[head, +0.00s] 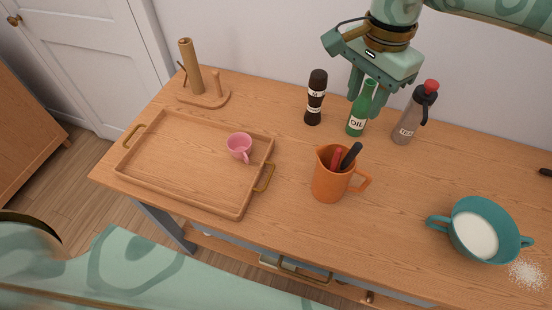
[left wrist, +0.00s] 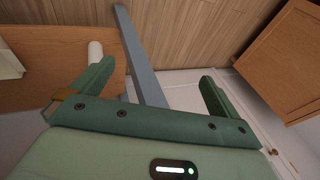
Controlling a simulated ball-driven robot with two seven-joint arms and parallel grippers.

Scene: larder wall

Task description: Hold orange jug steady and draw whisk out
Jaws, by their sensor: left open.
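The orange jug (head: 330,184) stands upright on the wooden table, its handle to the right. A red handle (head: 336,157) and a black handle (head: 351,155) stick out of its mouth; their lower ends are hidden, so I cannot tell which belongs to the whisk. My right gripper (head: 366,106) is behind and above the jug, apart from it. Its fingers are spread, with the green oil bottle (head: 358,122) showing between them; contact is unclear. My left gripper (left wrist: 155,82) is open and empty in the left wrist view, over the floor beside a grey table leg, away from the jug.
A wooden tray (head: 180,180) with a pink cup (head: 239,147) lies left of the jug. A dark grinder (head: 315,97) and a grey bottle with red cap (head: 414,115) stand at the back. A teal two-handled bowl (head: 462,241) of white contents is at right, near spilled white grains (head: 527,275).

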